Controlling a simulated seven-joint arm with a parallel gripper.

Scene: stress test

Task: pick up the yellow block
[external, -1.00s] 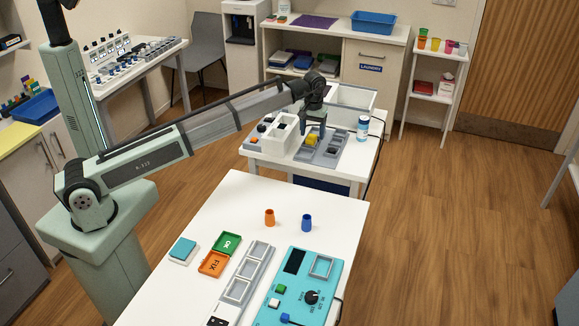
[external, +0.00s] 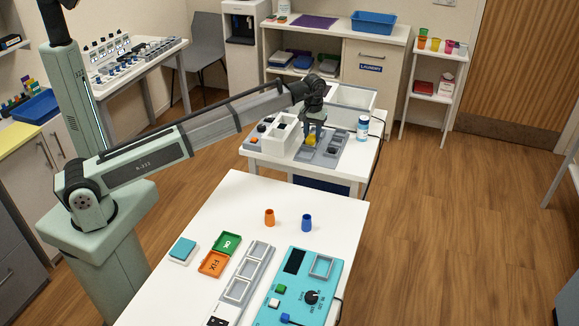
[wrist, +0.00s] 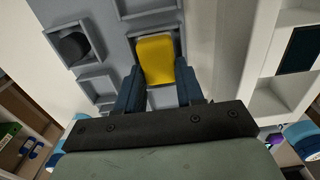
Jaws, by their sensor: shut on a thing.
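The yellow block (external: 311,140) is at the grey tray (external: 329,153) on the far white table. In the wrist view the yellow block (wrist: 155,60) stands between the two dark blue fingers of my gripper (wrist: 158,85), which are shut on its sides. The block appears within a square compartment of the grey tray (wrist: 112,40); whether it touches the tray floor is hidden. In the external view my gripper (external: 314,128) points down at the block.
A black round piece (wrist: 74,47) sits in a neighbouring compartment. A white divided box (external: 284,138) stands left of the tray. The near white table (external: 240,200) holds cups, labelled tiles and a teal panel.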

